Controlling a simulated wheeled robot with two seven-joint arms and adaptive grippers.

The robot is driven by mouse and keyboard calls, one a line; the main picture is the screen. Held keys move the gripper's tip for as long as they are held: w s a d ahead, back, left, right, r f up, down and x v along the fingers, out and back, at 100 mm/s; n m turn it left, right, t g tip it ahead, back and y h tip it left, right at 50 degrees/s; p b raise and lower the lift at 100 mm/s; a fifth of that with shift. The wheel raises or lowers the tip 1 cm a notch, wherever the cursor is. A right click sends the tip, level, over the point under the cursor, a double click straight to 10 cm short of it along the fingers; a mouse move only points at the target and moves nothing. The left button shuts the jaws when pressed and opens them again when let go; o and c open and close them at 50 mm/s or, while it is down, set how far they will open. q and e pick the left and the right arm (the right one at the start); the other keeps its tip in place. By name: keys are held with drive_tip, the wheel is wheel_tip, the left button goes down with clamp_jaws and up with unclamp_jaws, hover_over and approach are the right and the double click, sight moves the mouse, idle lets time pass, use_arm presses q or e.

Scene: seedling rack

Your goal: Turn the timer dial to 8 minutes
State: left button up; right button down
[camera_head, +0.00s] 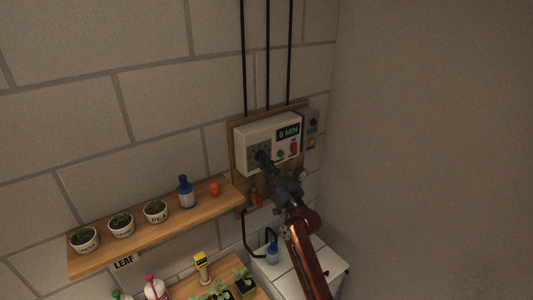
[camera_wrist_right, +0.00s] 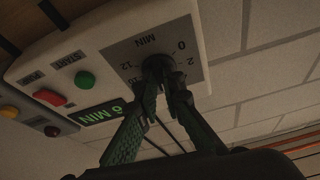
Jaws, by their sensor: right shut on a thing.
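The white timer box (camera_head: 252,133) is mounted on a wooden board on the block wall. Its green display (camera_head: 288,132) reads 6 MIN, and the same display (camera_wrist_right: 97,114) shows upside down in the right wrist view. The dark round timer dial (camera_wrist_right: 157,66) sits on a grey scale plate (camera_wrist_right: 196,70) marked MIN, with 0 and 12 readable. My right gripper (camera_head: 263,157) is at the dial; in the wrist view its fingertips (camera_wrist_right: 164,84) are shut on the dial from either side. The gripper hides most of the dial in the head view. My left gripper is not in view.
A green START button (camera_wrist_right: 85,79) and a red button (camera_wrist_right: 49,97) sit beside the dial plate. A grey switch box (camera_head: 311,121) adjoins the timer on the right. A wooden shelf (camera_head: 165,225) with pots and a blue bottle (camera_head: 186,193) lies lower left.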

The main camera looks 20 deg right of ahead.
drive_tip(key=shift+s+a+r+m+h+p, duration=0.15)
drive_tip(key=shift+m+h+p, duration=1.05)
drive_tip(key=shift+m+p, duration=1.25)
drive_tip(key=shift+a+r+m+h+p, duration=0.1)
drive_tip(key=shift+m+h+p, duration=1.1)
drive_tip(key=shift+m+p, duration=1.25)
drive_tip(key=shift+f, duration=0.1)
drive_tip(key=c, duration=2.1)
unclamp_jaws()
drive_tip(key=shift+v, duration=3.75)
